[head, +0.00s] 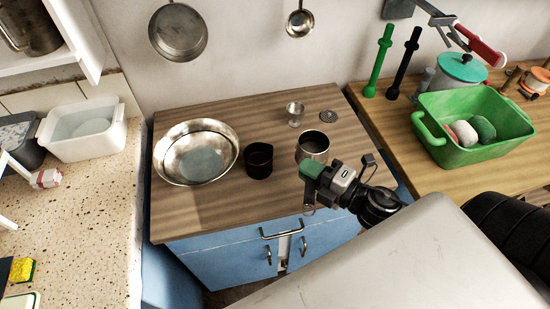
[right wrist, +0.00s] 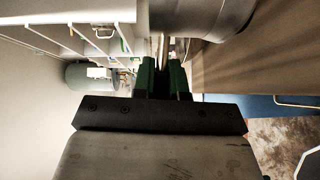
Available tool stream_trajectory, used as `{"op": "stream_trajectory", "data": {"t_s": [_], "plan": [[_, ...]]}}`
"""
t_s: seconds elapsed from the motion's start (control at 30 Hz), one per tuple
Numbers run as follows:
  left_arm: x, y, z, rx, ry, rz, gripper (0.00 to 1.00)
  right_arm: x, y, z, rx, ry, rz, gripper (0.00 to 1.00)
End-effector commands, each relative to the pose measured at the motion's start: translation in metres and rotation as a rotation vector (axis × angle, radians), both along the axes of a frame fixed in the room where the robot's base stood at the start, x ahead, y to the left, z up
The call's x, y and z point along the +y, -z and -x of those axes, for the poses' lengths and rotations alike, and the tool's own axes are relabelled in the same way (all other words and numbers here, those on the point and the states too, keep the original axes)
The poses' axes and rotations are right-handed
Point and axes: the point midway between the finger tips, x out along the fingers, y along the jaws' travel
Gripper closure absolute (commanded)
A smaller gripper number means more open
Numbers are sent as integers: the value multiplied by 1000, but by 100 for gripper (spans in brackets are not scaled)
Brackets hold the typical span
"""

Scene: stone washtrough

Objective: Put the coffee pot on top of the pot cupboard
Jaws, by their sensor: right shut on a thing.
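The metal coffee pot (head: 312,147), dark inside and open at the top, is upright at the right front part of the wooden top (head: 215,222) of the blue pot cupboard (head: 225,262). My right gripper (head: 312,172), with green fingertips, is shut on the near side of the pot, apparently at its handle. In the right wrist view the pot's grey curved body (right wrist: 200,15) is just beyond the green fingers (right wrist: 161,75). I cannot tell whether its base touches the wood. My left gripper is not in view.
On the cupboard top are a metal basin (head: 170,160), a dark cup (head: 259,160), a small metal goblet (head: 295,113) and a round drain-like disc (head: 328,116). A green tub (head: 440,145) stands on the right counter. A speckled counter (head: 85,215) lies left.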

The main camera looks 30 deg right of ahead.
Motion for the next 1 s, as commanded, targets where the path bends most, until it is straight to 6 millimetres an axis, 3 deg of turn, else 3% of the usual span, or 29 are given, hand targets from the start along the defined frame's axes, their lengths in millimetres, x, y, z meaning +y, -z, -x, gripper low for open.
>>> {"op": "stream_trajectory", "data": {"t_s": [0.2,0.4,0.57,0.8,1.0], "plan": [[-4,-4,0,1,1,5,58,8,26,-50,-5,3,0,100],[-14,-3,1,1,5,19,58,14,49,-84,-3,4,0,100],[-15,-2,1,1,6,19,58,16,57,-92,-2,2,0,100],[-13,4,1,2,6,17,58,16,90,-93,-1,4,-2,100],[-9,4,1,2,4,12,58,16,95,-92,-4,1,1,100]]}}
